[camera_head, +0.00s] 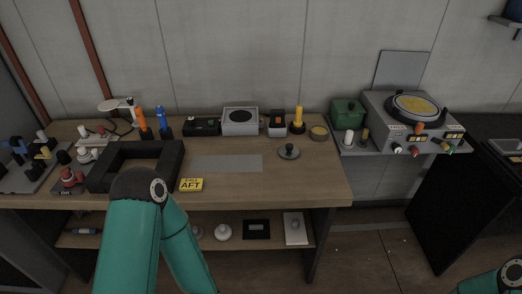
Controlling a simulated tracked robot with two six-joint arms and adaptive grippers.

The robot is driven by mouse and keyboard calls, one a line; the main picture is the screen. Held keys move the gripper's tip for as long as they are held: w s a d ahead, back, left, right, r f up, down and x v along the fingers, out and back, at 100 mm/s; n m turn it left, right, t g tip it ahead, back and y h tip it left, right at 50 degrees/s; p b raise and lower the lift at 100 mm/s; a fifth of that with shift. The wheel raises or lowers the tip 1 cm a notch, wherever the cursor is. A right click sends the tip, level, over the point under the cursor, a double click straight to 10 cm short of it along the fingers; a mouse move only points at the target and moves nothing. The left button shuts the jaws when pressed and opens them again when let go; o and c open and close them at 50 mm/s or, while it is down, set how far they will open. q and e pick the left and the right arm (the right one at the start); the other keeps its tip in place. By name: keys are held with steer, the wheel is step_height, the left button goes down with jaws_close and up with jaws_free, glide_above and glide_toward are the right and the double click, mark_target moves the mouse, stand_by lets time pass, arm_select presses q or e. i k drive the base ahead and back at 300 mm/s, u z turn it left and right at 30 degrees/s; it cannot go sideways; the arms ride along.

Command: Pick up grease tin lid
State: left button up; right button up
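A dark grey round lid with a small knob on top (289,153) lies on the wooden bench, right of its middle. It looks like the grease tin lid. The open tin (319,134), with yellowish content, stands just behind it to the right. The lid is apart from the tin, and nothing touches it from above. My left arm's teal links and dark elbow stand in front of the bench at left; its gripper is not in view. Only a bit of my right arm shows at the lower right corner; its gripper is not in view.
A yellow AFT block (191,185) and a grey flat plate (228,163) lie left of the lid. A yellow-topped item (298,121) stands behind it. A thick black frame (107,179) is at left. The bench (303,182) in front of the lid is clear.

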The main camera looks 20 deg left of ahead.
mark_target(289, 151)
steer(key=z, duration=1.45)
steer(key=i, duration=0.1)
steer(key=u, duration=2.7)
steer(key=i, duration=0.25)
steer(key=u, duration=1.6)
steer(key=k, duration=1.65)
steer(key=z, duration=1.25)
steer(key=i, duration=1)
steer(key=u, duration=0.05)
